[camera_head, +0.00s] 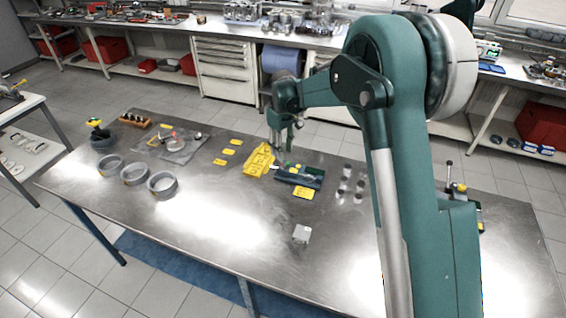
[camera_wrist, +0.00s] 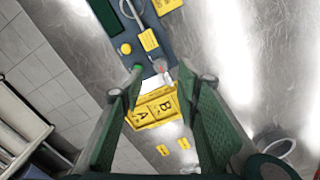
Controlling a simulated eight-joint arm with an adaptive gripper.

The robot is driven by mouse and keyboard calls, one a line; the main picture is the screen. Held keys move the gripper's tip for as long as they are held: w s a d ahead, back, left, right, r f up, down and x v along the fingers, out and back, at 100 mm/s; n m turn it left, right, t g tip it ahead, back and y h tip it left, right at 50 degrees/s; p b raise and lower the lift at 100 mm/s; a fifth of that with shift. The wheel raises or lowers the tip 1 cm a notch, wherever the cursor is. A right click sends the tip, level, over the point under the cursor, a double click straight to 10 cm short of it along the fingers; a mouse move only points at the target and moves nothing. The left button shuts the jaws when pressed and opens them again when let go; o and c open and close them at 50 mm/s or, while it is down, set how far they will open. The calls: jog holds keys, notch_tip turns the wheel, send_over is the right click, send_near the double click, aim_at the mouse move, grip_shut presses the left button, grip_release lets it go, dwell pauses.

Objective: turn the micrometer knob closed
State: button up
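The micrometer lies on a dark case (camera_head: 312,183) in the middle of the steel bench. In the wrist view its curved frame (camera_wrist: 129,8) shows at the top edge, and the small grey and reddish end of its knob (camera_wrist: 160,67) lies between my fingertips. My gripper (camera_wrist: 161,74) has its two green fingers spread apart, with a gap on both sides of the knob. In the head view my gripper (camera_head: 284,147) points down at the left end of the case. Whether a fingertip touches the knob cannot be told.
A yellow tray marked B (camera_head: 258,160) sits just left of the case and shows below the knob in the wrist view (camera_wrist: 153,108). Small yellow labels (camera_head: 303,193) lie around. Metal rings (camera_head: 162,184) stand at left.

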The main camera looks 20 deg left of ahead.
aim_at(283, 164)
jog(key=shift+f, duration=3.5)
jog(key=c, duration=0.9)
